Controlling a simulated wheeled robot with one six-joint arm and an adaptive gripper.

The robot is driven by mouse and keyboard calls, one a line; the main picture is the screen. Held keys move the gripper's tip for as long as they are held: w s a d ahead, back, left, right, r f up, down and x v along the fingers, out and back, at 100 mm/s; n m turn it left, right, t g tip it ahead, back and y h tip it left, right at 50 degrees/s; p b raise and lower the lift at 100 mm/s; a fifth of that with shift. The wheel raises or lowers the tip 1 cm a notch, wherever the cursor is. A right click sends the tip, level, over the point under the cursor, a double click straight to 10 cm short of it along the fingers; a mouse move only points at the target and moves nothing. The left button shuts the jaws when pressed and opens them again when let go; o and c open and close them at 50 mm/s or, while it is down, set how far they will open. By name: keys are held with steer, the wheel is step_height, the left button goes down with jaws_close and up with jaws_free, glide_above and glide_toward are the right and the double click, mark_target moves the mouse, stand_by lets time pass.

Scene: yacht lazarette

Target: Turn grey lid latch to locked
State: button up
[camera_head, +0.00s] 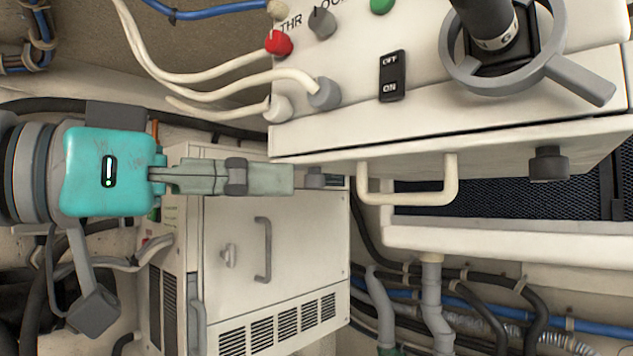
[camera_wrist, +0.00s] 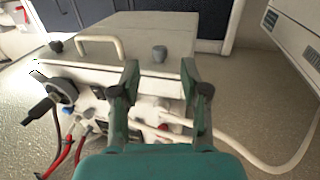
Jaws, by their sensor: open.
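The grey lid latch (camera_head: 315,178) is a small grey knob on the edge of the white box lid, left of the lid's handle in the head view. In the wrist view the latch (camera_wrist: 160,53) stands just beyond my fingertips, roughly centred across the gap between them. My gripper (camera_head: 290,179) reaches in from the left with its tips close to the latch. In the wrist view my gripper (camera_wrist: 159,76) has its two fingers apart with nothing held. I cannot tell whether the latch is turned to locked.
A white U-shaped handle (camera_head: 405,190) and a darker knob (camera_head: 549,163) sit along the same lid. The box's panel carries a red knob (camera_head: 279,43), a switch (camera_head: 391,76) and a grey ring with a lever (camera_head: 580,80). A white cabinet (camera_head: 235,240) stands below my gripper.

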mark_target(306, 183)
steer(key=x, duration=0.6)
steer(key=shift+w+d, duration=0.15)
steer(key=shift+d, duration=0.05)
jaws_close()
